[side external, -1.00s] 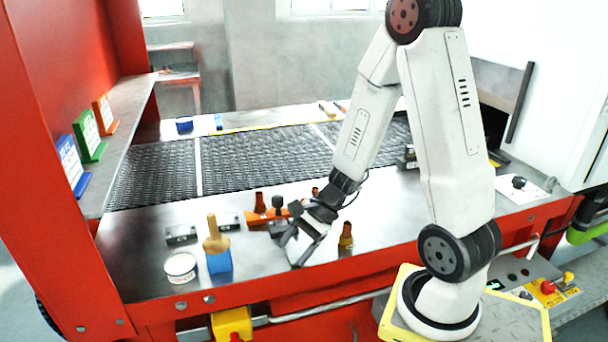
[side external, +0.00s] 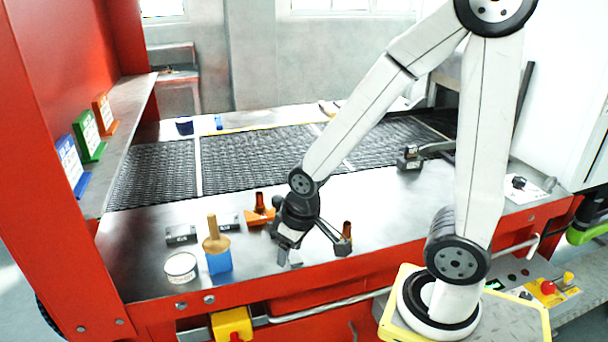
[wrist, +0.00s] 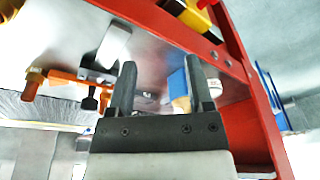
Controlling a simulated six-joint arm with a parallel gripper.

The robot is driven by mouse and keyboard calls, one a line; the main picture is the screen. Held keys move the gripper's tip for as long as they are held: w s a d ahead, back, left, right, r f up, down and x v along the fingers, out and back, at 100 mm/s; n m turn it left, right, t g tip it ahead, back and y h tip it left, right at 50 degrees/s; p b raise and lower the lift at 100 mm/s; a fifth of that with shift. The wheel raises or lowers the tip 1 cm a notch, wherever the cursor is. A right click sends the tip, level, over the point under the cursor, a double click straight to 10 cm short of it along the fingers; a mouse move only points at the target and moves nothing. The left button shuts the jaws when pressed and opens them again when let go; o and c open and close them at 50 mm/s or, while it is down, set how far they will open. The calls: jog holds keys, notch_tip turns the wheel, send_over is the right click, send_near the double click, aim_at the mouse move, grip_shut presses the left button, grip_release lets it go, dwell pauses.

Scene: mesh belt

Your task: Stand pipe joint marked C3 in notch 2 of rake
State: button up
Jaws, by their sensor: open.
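My gripper (side external: 314,254) is open and empty, low over the steel table front, tilted. Its two black fingers show apart in the wrist view (wrist: 161,68). A brown-orange pipe joint (side external: 347,231) stands on the table just right of my gripper; contact cannot be told. The orange rake (side external: 257,218) lies behind and left of my gripper, partly hidden by it; it also shows in the wrist view (wrist: 66,76). Another brown-orange pipe joint (side external: 259,200) stands upright at the rake; whether it sits in a notch cannot be told. No C3 mark or notch number is readable.
A blue block with a wooden-handled tool (side external: 217,245) and a white round tin (side external: 181,267) stand left. Dark blocks (side external: 181,234) lie behind them. The black mesh belt (side external: 250,158) runs behind the table. The table right of the nearer pipe joint is clear.

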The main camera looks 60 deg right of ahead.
jog(key=shift+o, duration=0.5)
jog(key=shift+w+r, duration=0.1)
jog(key=w+d+r+m, duration=0.1)
jog(key=w+d+m, duration=0.1)
jog(key=d+m, duration=0.4)
jog(key=w+d+r+m+g, duration=0.1)
jog(key=w+d+m, duration=0.2)
jog(key=d+m, duration=0.4)
jog(key=w+d+m+g, duration=0.1)
jog(key=w+d+m, duration=0.1)
jog(key=d+m, duration=0.5)
jog(key=shift+w+d+r, duration=0.1)
jog(key=shift+d+r, duration=0.1)
jog(key=shift+d, duration=1.5)
jog(key=shift+w+d+r, duration=0.1)
jog(key=shift+d+r, duration=0.1)
jog(key=shift+d, duration=1.45)
jog(key=shift+f, duration=1.3)
jog(key=shift+f, duration=2.6)
